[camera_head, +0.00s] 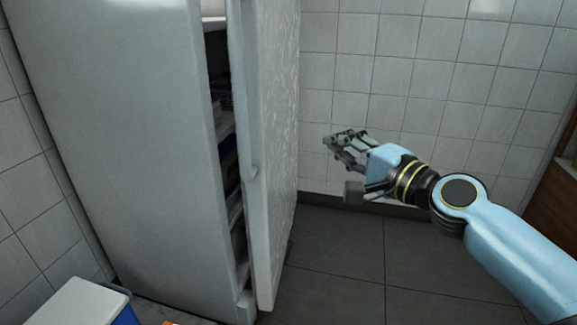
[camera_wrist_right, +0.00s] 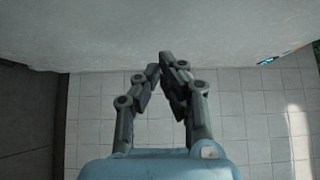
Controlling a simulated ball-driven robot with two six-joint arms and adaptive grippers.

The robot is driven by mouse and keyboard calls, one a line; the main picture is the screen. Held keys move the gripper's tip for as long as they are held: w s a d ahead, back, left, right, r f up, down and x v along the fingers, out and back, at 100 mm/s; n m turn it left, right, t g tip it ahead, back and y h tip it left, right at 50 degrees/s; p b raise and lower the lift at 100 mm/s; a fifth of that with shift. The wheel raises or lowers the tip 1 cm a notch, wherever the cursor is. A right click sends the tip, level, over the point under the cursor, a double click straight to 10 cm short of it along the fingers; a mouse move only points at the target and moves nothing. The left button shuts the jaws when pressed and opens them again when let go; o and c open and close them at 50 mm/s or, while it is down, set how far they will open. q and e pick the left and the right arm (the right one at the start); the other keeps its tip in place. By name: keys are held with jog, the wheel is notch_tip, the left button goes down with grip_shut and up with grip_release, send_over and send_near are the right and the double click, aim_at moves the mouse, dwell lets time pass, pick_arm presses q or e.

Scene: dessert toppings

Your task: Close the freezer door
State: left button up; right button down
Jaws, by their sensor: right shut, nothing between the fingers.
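The tall white freezer (camera_head: 115,130) stands at the left of the head view. Its door (camera_head: 278,130) is ajar, with a dark gap along its left edge where shelves and some contents show. My right gripper (camera_head: 330,142) is to the right of the door, apart from it in the head view, with its fingers pointing left. In the right wrist view its fingertips (camera_wrist_right: 163,62) are together and empty, close to a broad pale surface that looks like the door (camera_wrist_right: 180,30). Whether they touch it I cannot tell. My left gripper is not in view.
A white-tiled wall (camera_head: 400,70) stands behind my right arm. The dark tiled floor (camera_head: 340,265) is clear to the right of the door. A white and blue box (camera_head: 80,305) is at the bottom left, in front of the freezer.

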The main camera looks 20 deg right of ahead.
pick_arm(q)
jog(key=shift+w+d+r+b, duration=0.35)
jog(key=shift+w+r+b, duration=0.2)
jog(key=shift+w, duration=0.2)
pick_arm(e)
jog(key=shift+s+a+f+x, duration=0.1)
jog(key=shift+a+f+x, duration=0.25)
jog(key=shift+x, duration=1.8)
jog(key=shift+s+a+f+x, duration=0.15)
jog(key=shift+a+x, duration=0.3)
jog(key=shift+x, duration=1.65)
jog(key=shift+s+a+f+x, duration=0.1)
jog(key=shift+a+f+x, duration=0.25)
jog(key=shift+x, duration=1.8)
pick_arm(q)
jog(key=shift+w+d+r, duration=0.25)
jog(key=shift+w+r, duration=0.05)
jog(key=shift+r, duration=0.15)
pick_arm(e)
jog(key=w+a, duration=0.1)
jog(key=a, duration=0.3)
jog(key=w+a, duration=0.1)
jog(key=a, duration=0.1)
jog(key=shift+w, duration=0.35)
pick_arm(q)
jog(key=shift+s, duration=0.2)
pick_arm(e)
jog(key=shift+a, duration=0.1)
